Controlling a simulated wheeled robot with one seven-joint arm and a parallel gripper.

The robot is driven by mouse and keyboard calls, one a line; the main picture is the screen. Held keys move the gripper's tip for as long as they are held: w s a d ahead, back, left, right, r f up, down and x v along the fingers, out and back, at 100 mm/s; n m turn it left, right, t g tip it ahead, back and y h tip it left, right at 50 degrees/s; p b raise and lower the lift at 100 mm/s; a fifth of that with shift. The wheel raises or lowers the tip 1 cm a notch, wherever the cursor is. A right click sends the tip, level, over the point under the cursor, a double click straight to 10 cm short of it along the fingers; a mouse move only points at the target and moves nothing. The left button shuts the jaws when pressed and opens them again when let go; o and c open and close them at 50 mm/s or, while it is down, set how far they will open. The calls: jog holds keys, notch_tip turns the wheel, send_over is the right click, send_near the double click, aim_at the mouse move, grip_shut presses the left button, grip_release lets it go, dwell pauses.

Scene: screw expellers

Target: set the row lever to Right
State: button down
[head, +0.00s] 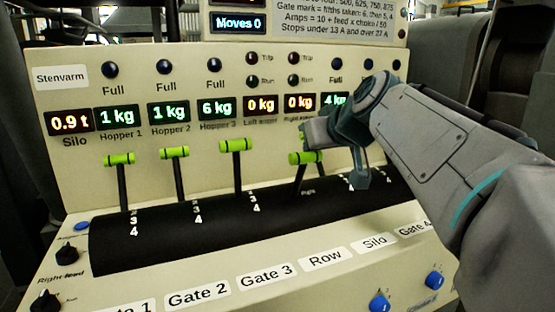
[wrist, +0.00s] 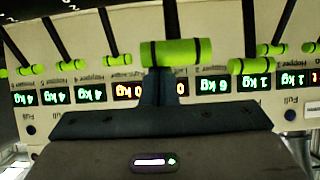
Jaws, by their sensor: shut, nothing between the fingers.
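The row lever (head: 305,158) is a dark stem with a bright green crossbar handle, fourth from the left in the head view, above the "Row" label (head: 326,258). Its stem leans slightly. A small word on the drum beside its stem is too small to read surely. My gripper (head: 310,136) is shut and empty at this handle, just above and behind its right part. In the upside-down wrist view a large green handle (wrist: 178,52) lies right ahead of the shut fingers (wrist: 162,88). I cannot tell whether they touch it.
Gate levers 1 (head: 118,158), 2 (head: 174,152) and 3 (head: 236,145) stand to the left on the black drum (head: 160,240). My arm hides the levers to the right. Blue knobs (head: 434,279) and black knobs (head: 67,253) sit on the lower panel. Lit displays (head: 216,108) line the back.

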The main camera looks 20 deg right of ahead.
jog(key=shift+s+f+t+b, duration=0.45)
jog(key=shift+s+b, duration=0.25)
jog(key=shift+b, duration=0.55)
jog(key=shift+d+f, duration=0.15)
jog(key=shift+f, duration=0.05)
